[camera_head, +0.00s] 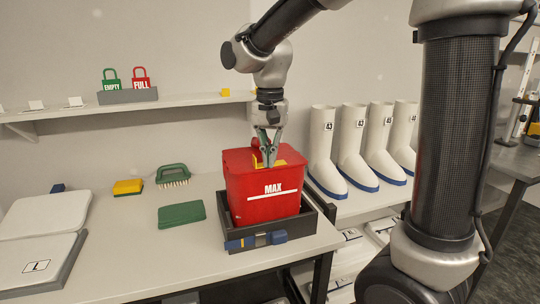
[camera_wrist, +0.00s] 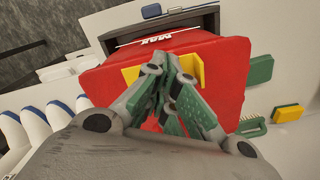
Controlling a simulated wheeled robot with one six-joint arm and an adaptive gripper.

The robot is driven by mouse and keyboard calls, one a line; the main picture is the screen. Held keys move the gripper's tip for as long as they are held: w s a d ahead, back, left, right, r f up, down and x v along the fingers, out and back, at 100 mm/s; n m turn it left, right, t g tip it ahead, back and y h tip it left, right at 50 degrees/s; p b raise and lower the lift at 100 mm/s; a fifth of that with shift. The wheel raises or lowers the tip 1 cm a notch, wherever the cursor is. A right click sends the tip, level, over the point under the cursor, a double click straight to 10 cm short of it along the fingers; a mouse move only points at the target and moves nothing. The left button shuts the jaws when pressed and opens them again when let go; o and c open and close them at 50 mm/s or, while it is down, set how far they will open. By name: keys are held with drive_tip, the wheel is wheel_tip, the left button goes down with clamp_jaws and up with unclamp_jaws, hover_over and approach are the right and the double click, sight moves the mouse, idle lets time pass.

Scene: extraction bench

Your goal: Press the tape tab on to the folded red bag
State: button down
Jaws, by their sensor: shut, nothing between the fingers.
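The red bag (camera_head: 262,199) with a white "MAX" line stands folded shut in a dark tray (camera_head: 304,224) on the bench. In the wrist view its red top (camera_wrist: 222,60) fills the middle. A yellow tape tab (camera_head: 291,155) lies across the top of the bag; in the wrist view the yellow tab (camera_wrist: 192,66) shows on either side of my fingers, one part seeming to stand up. My gripper (camera_head: 268,160) is shut and points down at the tab. Its fingertips (camera_wrist: 170,62) hide the middle of the tab, and I cannot tell whether they touch it.
White boots (camera_head: 352,145) stand close on the right. On the left are a green pad (camera_head: 181,214), a green brush (camera_head: 173,175), a yellow sponge (camera_head: 128,187) and white lidded boxes (camera_head: 45,214). A wall shelf (camera_head: 190,101) holds "EMPTY" and "FULL" tags.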

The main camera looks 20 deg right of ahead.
drive_tip(key=shift+r, duration=3.5)
